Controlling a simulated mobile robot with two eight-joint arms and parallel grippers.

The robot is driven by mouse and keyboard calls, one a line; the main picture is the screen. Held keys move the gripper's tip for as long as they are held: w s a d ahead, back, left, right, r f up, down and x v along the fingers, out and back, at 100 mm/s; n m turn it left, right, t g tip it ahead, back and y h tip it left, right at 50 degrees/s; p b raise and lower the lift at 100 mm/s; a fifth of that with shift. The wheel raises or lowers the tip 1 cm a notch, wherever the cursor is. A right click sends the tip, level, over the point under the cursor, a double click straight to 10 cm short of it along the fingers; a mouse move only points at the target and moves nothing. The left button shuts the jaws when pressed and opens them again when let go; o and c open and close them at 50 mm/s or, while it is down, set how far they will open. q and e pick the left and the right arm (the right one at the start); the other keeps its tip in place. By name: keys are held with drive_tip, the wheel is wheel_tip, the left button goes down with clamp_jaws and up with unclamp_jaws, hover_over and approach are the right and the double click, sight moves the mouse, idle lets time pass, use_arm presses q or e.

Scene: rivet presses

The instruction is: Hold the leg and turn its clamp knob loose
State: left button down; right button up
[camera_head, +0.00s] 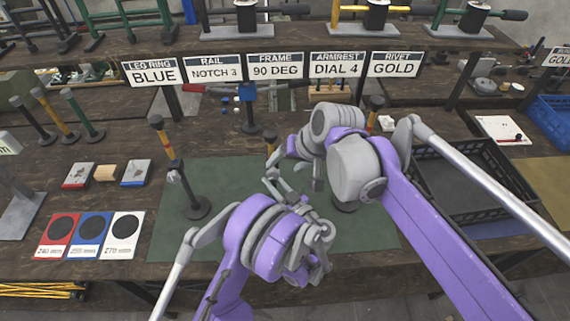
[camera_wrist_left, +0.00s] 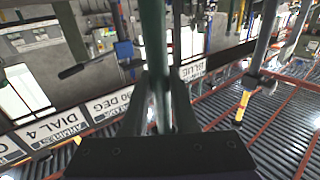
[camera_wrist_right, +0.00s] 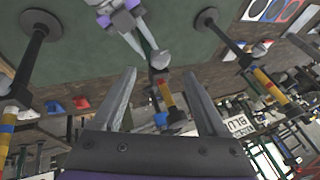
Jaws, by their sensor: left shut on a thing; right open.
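My left gripper (camera_head: 278,188) is shut on a dark green leg post (camera_wrist_left: 153,60), which runs between its fingers in the left wrist view. In the right wrist view this held leg (camera_wrist_right: 166,95) shows a yellow-orange band, and a grey knob (camera_wrist_right: 160,59) sits by my left gripper's fingers. My right gripper (camera_head: 294,164) is open and empty. Its two fingers (camera_wrist_right: 163,98) stand apart, with the knob and banded leg seen beyond and between them, not touching. In the head view my arms hide most of the held leg; its banded top (camera_head: 270,138) shows.
A banded leg on a round base (camera_head: 190,207) stands at the mat's left. Another round base (camera_head: 343,206) is partly behind my right arm. The green mat (camera_head: 225,262) has bare room. A black crate (camera_head: 470,215) is at right; target cards (camera_head: 91,235) lie left.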

sight(275, 174)
drive_tip(key=v, duration=0.4)
drive_tip(key=x, duration=1.1)
drive_tip(key=shift+a+f, duration=0.15)
drive_tip(key=shift+f, duration=0.05)
clamp_jaws()
